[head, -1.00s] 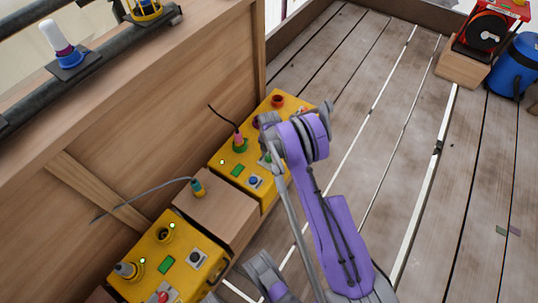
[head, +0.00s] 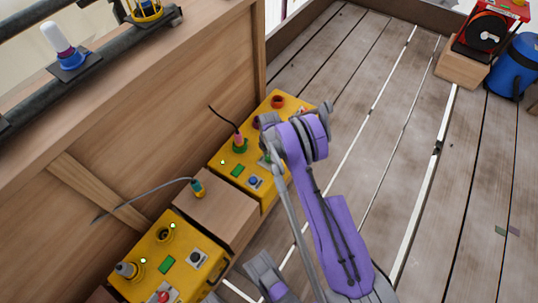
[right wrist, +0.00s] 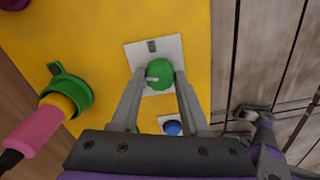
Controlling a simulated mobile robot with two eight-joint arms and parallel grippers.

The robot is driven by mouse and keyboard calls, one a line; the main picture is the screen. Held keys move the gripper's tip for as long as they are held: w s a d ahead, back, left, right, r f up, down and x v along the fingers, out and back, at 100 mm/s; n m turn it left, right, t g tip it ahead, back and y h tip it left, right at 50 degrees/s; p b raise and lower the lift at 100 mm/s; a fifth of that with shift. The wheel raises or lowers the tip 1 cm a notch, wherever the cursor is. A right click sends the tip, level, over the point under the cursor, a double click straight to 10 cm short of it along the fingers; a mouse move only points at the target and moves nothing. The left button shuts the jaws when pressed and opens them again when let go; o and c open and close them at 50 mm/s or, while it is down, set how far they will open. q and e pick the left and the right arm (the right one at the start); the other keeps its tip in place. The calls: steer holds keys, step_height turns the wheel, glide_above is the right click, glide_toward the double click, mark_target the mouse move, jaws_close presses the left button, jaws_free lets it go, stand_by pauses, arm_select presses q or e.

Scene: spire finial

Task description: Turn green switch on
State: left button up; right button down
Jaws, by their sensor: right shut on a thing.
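The green switch (right wrist: 160,73) is a round green knob with a pale mark, on a white square plate (right wrist: 181,49) on a yellow box. My right gripper (right wrist: 159,82) is shut on the knob, one finger on each side, in the right wrist view. In the head view my purple right arm reaches over the far yellow box (head: 226,158). Its wrist and gripper hide most of the knob there.
A blue button (right wrist: 172,128) is just below the switch. A pink plug sits in a green socket (right wrist: 72,95) to the left. A nearer yellow box (head: 185,262) has more controls. The plank floor (head: 400,150) to the right is mostly clear.

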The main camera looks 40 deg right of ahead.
mark_target(269, 157)
steer(key=m, duration=0.3)
steer(key=shift+m, duration=0.4)
steer(key=m, duration=0.3)
steer(key=shift+m, duration=0.3)
steer(key=m, duration=0.3)
steer(key=shift+m, duration=2)
steer(key=shift+c, duration=2)
jaws_free()
step_height(269, 157, up, 11)
steer(key=p, duration=0.2)
steer(key=shift+p, duration=0.35)
